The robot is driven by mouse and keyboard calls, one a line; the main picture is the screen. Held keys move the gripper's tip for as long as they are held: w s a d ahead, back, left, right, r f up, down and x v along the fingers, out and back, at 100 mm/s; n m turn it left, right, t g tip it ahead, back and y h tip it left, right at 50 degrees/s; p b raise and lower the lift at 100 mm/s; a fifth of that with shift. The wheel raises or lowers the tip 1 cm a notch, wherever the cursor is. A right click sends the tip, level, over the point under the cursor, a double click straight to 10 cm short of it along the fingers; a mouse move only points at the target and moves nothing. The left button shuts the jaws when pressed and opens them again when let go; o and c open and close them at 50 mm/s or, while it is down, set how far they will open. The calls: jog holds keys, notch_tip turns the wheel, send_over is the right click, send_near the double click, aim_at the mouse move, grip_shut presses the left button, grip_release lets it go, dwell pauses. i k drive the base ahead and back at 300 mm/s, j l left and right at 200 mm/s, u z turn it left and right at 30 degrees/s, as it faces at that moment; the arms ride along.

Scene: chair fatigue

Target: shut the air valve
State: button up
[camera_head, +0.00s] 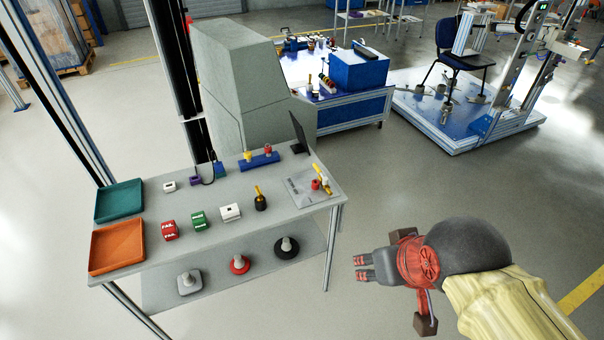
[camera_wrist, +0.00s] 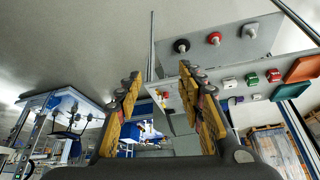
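A small fitting with a yellow lever and red parts (camera_head: 320,184) stands on a grey plate (camera_head: 302,192) at the right end of the workbench; it may be the air valve. I cannot tell its lever setting. Another yellow-handled piece with a black base (camera_head: 260,199) stands to its left. My gripper (camera_head: 359,267) is to the right of the bench, in front of the fitting and apart from it. In the wrist view my gripper (camera_wrist: 162,100) has its fingers spread with nothing held; small red and yellow parts (camera_wrist: 164,95) show between them.
The workbench (camera_head: 225,238) carries a green tray (camera_head: 119,201), an orange tray (camera_head: 117,246), small boxes and a dark upright screen (camera_head: 299,133). Round-based pieces stand on its lower shelf (camera_head: 212,270). Behind is a blue workstation (camera_head: 352,110). Floor right of the bench is clear.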

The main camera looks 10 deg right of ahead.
aim_at(319, 171)
jog(key=i+l, duration=0.45)
jog(key=i, duration=0.2)
jog(key=i+l, duration=0.4)
jog(key=i, duration=0.2)
